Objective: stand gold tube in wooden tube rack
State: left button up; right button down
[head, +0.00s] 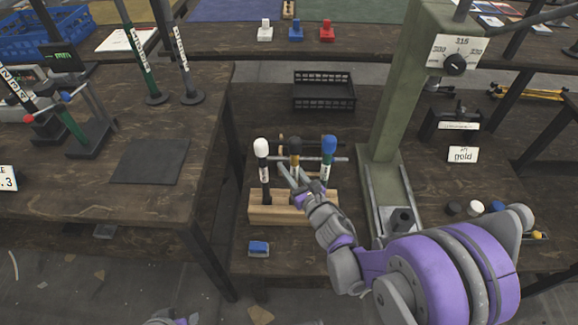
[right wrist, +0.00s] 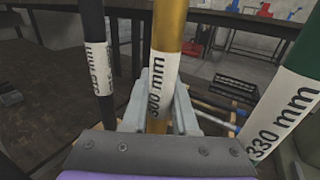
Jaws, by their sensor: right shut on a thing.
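The gold tube (right wrist: 165,68), labelled 300 mm, stands upright between the fingers of my right gripper (right wrist: 158,112) in the right wrist view. The wooden tube rack (head: 268,214) is below. The gold tube is in line with the rack's middle, between a white-capped black tube (head: 264,172) and a blue-capped green tube (head: 328,158). Its lower end is hidden by my gripper, so I cannot tell whether it is seated.
The green press column (head: 398,110) stands close on the right of the rack. A small blue block (head: 259,248) lies in front of it. A black crate (head: 323,95) is behind. Loose caps (head: 475,208) lie at the right.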

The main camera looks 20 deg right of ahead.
jog(key=shift+f+b, duration=0.45)
jog(key=shift+f, duration=0.6)
jog(key=c, duration=0.6)
grip_release()
jog(key=shift+s, duration=0.15)
jog(key=p+v, duration=0.1)
jog(key=v, duration=0.9)
jog(key=shift+s, duration=0.3)
